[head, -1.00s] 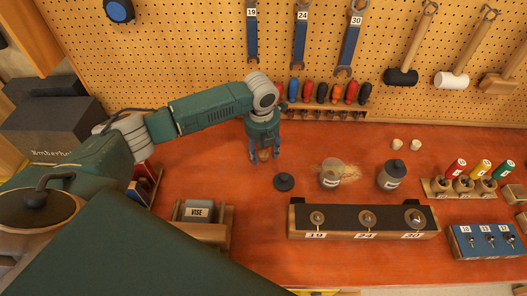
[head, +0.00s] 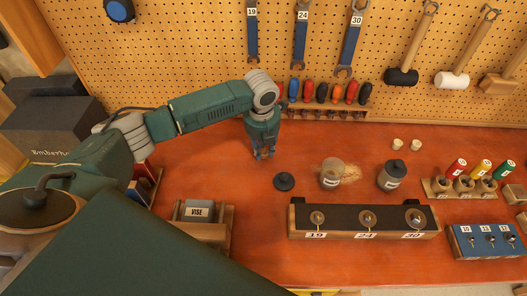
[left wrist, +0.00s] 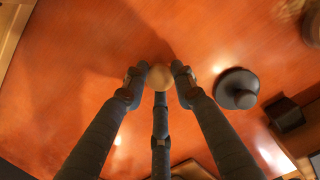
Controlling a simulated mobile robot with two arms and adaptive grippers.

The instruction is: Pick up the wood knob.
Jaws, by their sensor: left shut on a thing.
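The wood knob (left wrist: 159,77) is a small pale round piece between the fingers of my left gripper (left wrist: 157,84) in the left wrist view. The gripper is shut on it. In the head view my left gripper (head: 264,155) points down at the orange-red bench top, and its fingers mostly hide the knob. I cannot tell whether the knob touches the bench. My right gripper is not in view. Two similar pale pieces, one left (head: 397,144) and one right (head: 416,145), stand farther back on the bench.
A dark lid (head: 284,182) lies just right of the gripper. A jar with shavings (head: 331,175), a lidded jar (head: 391,175) and a black-topped rack (head: 362,218) stand farther right. The VISE box (head: 203,229) is at front left. A screwdriver rack (head: 326,115) lines the pegboard.

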